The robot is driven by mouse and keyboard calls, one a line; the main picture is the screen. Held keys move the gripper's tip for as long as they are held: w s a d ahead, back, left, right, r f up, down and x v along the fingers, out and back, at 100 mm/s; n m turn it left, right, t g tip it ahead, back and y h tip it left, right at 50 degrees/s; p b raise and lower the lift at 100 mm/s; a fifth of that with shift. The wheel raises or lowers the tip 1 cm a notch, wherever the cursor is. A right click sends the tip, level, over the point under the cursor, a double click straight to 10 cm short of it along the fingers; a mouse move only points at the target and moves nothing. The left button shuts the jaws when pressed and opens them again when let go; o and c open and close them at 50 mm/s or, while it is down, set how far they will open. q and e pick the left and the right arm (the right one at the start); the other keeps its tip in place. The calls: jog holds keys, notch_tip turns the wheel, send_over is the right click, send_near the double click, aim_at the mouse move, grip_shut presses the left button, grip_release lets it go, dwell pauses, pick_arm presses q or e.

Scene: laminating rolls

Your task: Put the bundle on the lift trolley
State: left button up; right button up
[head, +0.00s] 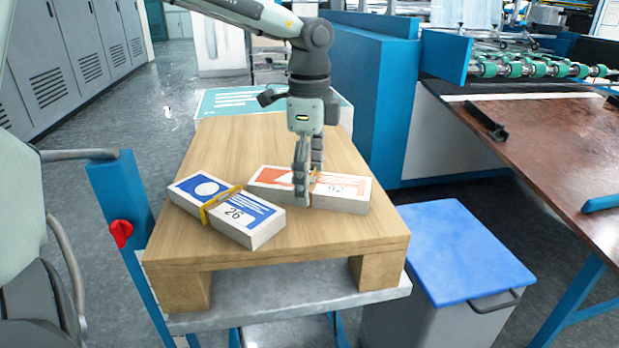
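A bundle with an orange-and-white top marked 92 (345,190) and a yellow band lies flat on a wooden board (215,150). The board stands on the grey metal platform (285,304) of what looks like the lift trolley, with a blue post (127,215) at its left. My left gripper (310,188) points down over the orange bundle's middle at the band. One finger is at its near side, the other towards its far side; whether they grip it is unclear. A second bundle, blue and white and marked 26 (258,213), lies left of it. My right gripper is not visible.
A blue-topped grey bin (460,250) with a handle stands right of the trolley. A brown table (560,150) and a machine with green rollers (535,70) are at the right. A blue machine body (370,85) stands behind. Grey lockers (80,50) line the left; floor there is clear.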

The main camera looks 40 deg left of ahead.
aim_at(310, 181)
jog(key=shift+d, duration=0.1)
pick_arm(q)
jog(key=shift+w+r, duration=0.1)
jog(key=shift+r, duration=0.65)
notch_tip(310, 181, up, 11)
jog(key=p, duration=0.1)
jog(key=shift+f, duration=0.15)
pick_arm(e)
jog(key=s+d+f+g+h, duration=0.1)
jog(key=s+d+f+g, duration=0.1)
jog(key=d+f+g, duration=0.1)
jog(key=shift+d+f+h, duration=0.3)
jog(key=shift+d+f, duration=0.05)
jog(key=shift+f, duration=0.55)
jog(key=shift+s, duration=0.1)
